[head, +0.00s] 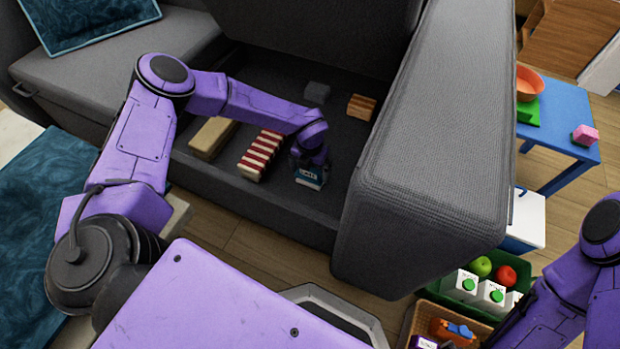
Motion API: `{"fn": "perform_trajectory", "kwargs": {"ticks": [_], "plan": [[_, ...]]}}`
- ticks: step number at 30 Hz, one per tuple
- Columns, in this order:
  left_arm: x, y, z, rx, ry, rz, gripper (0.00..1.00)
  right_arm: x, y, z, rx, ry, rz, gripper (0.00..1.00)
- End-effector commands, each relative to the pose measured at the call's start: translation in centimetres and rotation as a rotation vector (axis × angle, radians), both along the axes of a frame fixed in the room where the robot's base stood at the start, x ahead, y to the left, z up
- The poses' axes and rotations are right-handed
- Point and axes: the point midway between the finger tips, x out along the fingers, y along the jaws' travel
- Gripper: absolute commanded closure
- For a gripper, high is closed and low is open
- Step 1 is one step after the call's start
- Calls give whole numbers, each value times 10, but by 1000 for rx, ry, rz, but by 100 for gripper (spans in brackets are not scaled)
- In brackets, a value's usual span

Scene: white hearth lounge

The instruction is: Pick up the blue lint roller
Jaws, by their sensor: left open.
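A small blue item with a white label, which looks like the blue lint roller (310,178), is in the open storage compartment of the grey sofa, near its front wall. My left gripper (308,165) points down right at it, with its fingers open. The gripper hides the item's upper part, and I cannot tell whether the fingers touch it. My right arm shows at the lower right, but its gripper is out of view.
In the compartment (262,80) lie a red-and-white striped item (260,155), a tan block (212,138), a grey block (317,92) and an orange-brown item (361,107). The thick sofa armrest (435,150) rises to the right. Crates with cartons (491,295) and fruit stand lower right.

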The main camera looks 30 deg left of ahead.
Motion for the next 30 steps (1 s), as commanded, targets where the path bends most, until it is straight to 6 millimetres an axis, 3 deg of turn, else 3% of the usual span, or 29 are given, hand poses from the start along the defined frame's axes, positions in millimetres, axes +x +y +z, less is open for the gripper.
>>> {"fn": "perform_trajectory", "kwargs": {"ticks": [3, 4, 8, 9, 20, 25, 30], "plan": [[0, 0, 2, 0, -1, -1, 0, 0, 0, 1, 0, 0, 0, 0], [0, 0, 2, 0, -1, -1, 6, 0, 0, 1, 0, 0, 0, 0], [0, 0, 2, 0, -1, -1, 49, 0, 0, 1, 0, 0, 0, 0], [0, 0, 2, 0, 0, -1, 54, 0, 0, 1, 0, 0, 0, 0], [0, 0, 10, -1, -2, -2, 54, 0, 0, 5, 0, 0, 0, 0], [1, 0, 40, -2, -3, -1, 54, 0, 0, 16, 0, 0, 0, 0], [2, 0, 89, -2, -5, 0, 54, 0, 0, 33, 0, 0, 0, 0]]}}
